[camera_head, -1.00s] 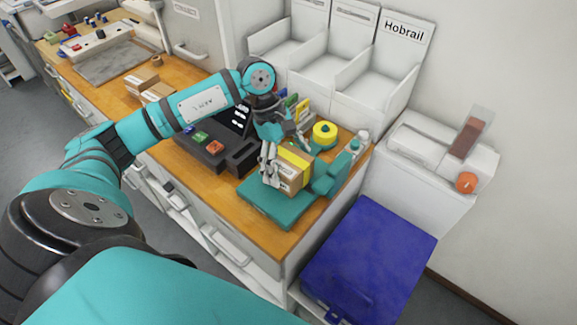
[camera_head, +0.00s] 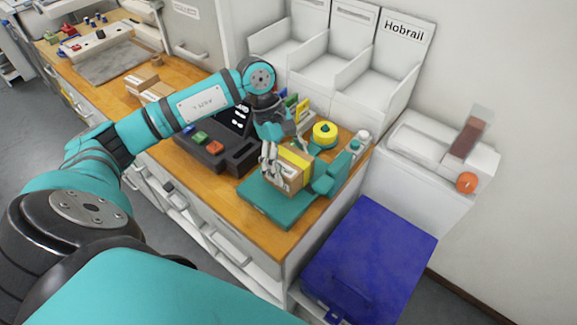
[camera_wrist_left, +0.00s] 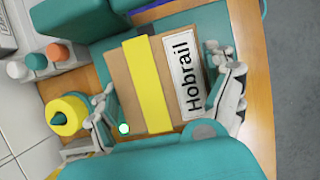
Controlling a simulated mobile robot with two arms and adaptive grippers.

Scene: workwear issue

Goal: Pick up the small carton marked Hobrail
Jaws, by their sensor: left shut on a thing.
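The small carton (camera_head: 288,172) is brown cardboard with a yellow band. In the left wrist view the carton (camera_wrist_left: 118,68) shows a white label reading Hobrail. It is at the teal stand (camera_head: 262,202) on the wooden counter; I cannot tell whether it is touching it or just above. My left gripper (camera_head: 272,165) is shut on the carton. In the left wrist view the gripper's fingers (camera_wrist_left: 165,108) lie on either side of it. My right gripper is not in view.
A white bin labelled Hobrail (camera_head: 385,75) stands behind the counter. A black tray (camera_head: 213,146) lies to the left. A blue-topped box (camera_head: 370,255) stands at the right.

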